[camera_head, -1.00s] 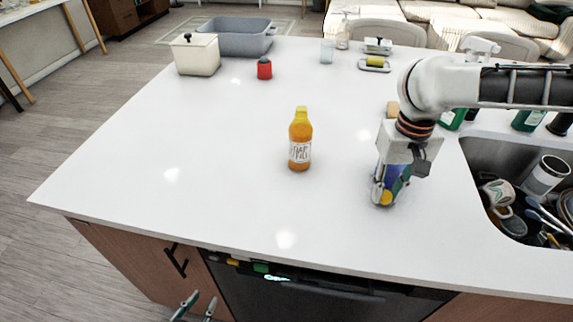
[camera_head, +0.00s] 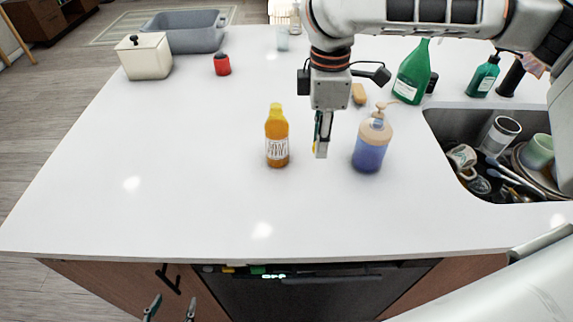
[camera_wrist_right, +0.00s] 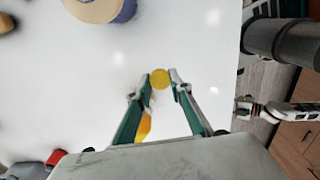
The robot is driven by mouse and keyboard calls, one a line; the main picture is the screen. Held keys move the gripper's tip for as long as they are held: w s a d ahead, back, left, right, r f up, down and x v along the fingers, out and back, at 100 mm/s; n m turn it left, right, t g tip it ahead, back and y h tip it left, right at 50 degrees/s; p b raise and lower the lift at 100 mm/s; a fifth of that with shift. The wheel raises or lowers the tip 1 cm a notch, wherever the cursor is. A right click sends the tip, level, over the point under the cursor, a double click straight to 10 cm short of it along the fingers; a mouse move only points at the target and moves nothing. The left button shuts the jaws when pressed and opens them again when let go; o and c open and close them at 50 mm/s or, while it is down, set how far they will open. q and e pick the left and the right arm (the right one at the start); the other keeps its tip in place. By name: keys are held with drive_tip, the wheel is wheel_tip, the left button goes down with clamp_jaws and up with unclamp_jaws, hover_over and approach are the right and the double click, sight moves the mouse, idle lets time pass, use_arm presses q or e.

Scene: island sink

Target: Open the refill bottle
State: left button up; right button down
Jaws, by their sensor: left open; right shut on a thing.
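The refill bottle (camera_head: 277,148), orange with a white label and a yellow top, stands upright on the white island. In the right wrist view a strip of orange-yellow (camera_wrist_right: 144,126) shows behind one finger, probably this bottle. My right gripper (camera_head: 319,152) points down just right of the bottle, apart from it. Its fingers are shut on a small round yellow piece (camera_wrist_right: 160,78), which looks like a cap; I cannot confirm it is this bottle's. My left gripper (camera_head: 170,308) shows only its fingertips at the bottom edge, open, in front of the counter.
A pump bottle (camera_head: 369,155) with blue liquid stands close right of my right gripper. Green bottles (camera_head: 412,75) and a sink (camera_head: 442,122) with dishes lie further right. A red jar (camera_head: 222,65), cream box (camera_head: 145,62) and grey tub (camera_head: 185,38) stand back left. The front left counter is clear.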

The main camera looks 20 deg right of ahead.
drive_tip(key=a+r+n+p, duration=0.2)
drive_tip(key=a+r+n, duration=0.2)
drive_tip(key=r+n, duration=0.85)
drive_tip(key=n+b, duration=0.3)
drive_tip(key=n, duration=0.3)
hover_over(300, 187)
wheel_tip(300, 187, down, 18)
drive_tip(key=shift+f, duration=0.25)
drive_tip(key=shift+f+b, duration=0.55)
drive_tip(key=shift+f, duration=1.45)
drive_tip(key=shift+r, duration=0.1)
drive_tip(key=c, duration=1.8)
unclamp_jaws()
